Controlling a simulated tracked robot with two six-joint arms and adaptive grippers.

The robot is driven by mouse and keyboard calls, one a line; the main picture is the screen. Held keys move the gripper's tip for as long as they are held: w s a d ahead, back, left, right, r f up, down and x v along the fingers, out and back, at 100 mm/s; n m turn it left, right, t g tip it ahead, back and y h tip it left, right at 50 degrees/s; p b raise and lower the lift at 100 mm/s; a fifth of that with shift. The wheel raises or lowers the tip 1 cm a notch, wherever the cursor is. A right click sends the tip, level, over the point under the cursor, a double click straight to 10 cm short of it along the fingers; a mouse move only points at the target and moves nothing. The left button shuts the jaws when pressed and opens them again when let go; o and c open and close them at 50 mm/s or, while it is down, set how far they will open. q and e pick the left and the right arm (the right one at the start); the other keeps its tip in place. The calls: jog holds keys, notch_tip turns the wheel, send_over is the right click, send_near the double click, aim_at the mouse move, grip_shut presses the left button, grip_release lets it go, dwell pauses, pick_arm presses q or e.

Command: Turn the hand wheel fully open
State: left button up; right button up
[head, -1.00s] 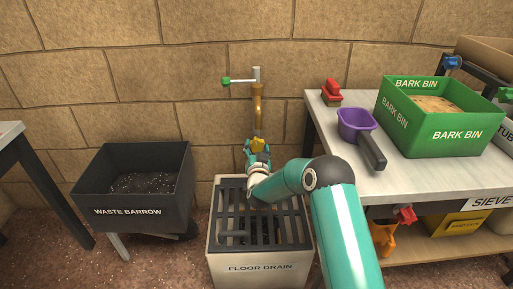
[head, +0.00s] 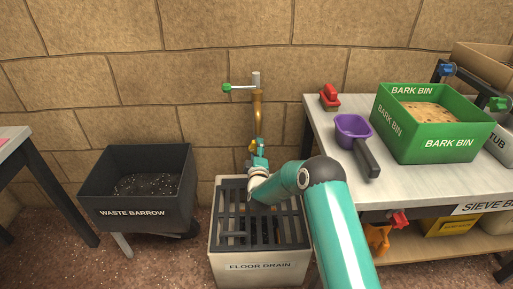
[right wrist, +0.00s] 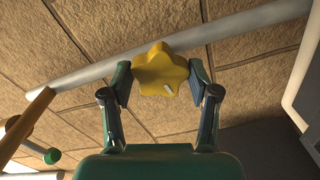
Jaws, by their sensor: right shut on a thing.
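The yellow hand wheel (right wrist: 160,72) has a lobed rim and a small pale mark on its face in the right wrist view. My right gripper (right wrist: 162,85) has one finger on each side of the wheel and is shut on it. In the head view my right gripper (head: 258,152) is at the low part of the ochre pipe (head: 259,112), above the floor drain, and mostly hides the wheel. How far the wheel is turned cannot be read. My left gripper is not in view.
The floor drain (head: 260,267) stands below my gripper. A green-ended lever (head: 227,87) sticks out left from the pipe top. The waste barrow (head: 100,207) is at the left. At the right, a bench (head: 328,133) holds a purple scoop (head: 351,128) and a green bark bin (head: 433,143).

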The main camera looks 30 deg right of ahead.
jog(key=n, duration=0.4)
jog(key=shift+a+n+p, duration=0.15)
jog(key=shift+n+p, duration=0.25)
jog(key=o, duration=1)
jog(key=shift+o, duration=0.7)
